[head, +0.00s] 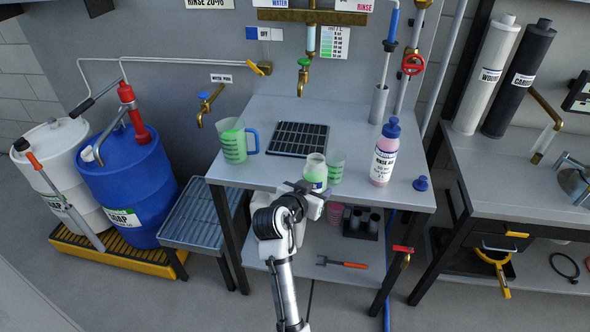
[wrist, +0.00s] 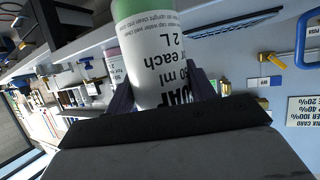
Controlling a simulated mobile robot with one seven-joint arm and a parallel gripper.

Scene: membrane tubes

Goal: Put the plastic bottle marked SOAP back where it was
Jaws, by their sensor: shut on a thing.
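The soap bottle (head: 315,170) is whitish with green contents and stands upright in my gripper (head: 308,193) at the front edge of the bench. In the wrist view the bottle (wrist: 155,60) fills the space between the dark fingers of my gripper (wrist: 162,93), which is shut on it. Its label shows part of the word SOAP and "2 L". The gripper hides the bottle's lower part in the head view, so I cannot tell whether it touches the bench (head: 265,172).
A green-filled beaker (head: 336,166) stands close to the bottle's right. A green-filled jug (head: 233,142) and a dark drain grate (head: 298,138) are to the left and behind. The RINSE AID bottle (head: 384,155) and a loose blue cap (head: 421,184) are at the right.

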